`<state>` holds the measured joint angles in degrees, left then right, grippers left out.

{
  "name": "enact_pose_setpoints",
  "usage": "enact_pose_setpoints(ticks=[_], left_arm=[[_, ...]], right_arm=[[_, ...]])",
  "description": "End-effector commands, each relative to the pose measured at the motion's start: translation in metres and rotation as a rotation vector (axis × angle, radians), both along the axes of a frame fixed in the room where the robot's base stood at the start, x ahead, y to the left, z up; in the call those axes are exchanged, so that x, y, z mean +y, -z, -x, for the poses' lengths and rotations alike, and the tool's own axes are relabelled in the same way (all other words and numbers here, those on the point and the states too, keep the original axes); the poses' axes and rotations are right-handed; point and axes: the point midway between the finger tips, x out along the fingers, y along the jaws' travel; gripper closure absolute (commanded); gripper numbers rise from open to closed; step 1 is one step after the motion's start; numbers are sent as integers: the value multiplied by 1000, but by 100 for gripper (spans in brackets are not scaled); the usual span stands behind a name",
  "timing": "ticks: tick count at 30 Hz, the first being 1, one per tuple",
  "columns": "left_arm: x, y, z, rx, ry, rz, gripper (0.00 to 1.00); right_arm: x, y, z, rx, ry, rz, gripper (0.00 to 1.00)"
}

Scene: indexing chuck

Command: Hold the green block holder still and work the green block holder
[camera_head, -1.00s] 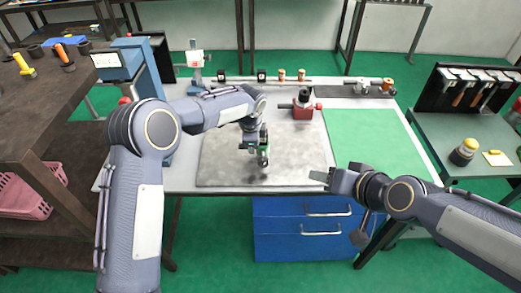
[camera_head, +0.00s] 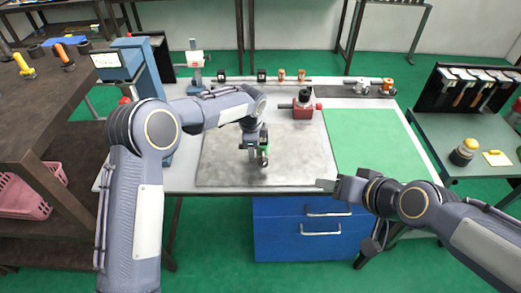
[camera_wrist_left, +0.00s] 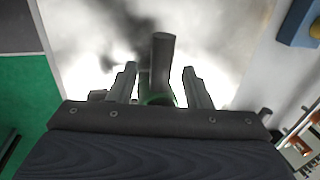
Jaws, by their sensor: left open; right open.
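The green block holder (camera_head: 266,151) stands on the grey mat of the workbench, mostly hidden behind my left gripper in the head view. In the left wrist view a dark grey upright part (camera_wrist_left: 162,62) rises above a green rim (camera_wrist_left: 155,99) between the two fingers. My left gripper (camera_head: 262,160) is open, with one finger on each side of that part; gaps show beside it. My right gripper (camera_head: 325,184) is open and empty, in front of the bench near the front edge of the green mat, well apart from the holder.
The grey mat (camera_head: 225,170) is mostly clear. A red block with a dark top (camera_head: 303,106) stands at its back edge. Several small parts line a rail (camera_head: 240,80) behind it. A green mat (camera_head: 375,145) on the right is empty. Blue drawers (camera_head: 280,237) sit below.

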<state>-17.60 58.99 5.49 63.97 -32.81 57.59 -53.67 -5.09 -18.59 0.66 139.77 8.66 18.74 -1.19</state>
Motion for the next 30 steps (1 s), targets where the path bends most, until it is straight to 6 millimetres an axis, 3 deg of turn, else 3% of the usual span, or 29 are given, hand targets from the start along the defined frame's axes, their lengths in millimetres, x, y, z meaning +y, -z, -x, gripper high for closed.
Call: enact_pose_setpoints(ticks=[5, 19, 30], left_arm=[[0, -12, 2, -2, 0, 0, 55], [0, -101, 19, -3, 0, 1, 55], [2, -120, 25, -1, -7, 5, 55]], right_arm=[[0, 0, 0, 0, 0, 0, 48], [0, 0, 0, 0, 0, 0, 48], [0, 0, 0, 0, 0, 0, 48]])
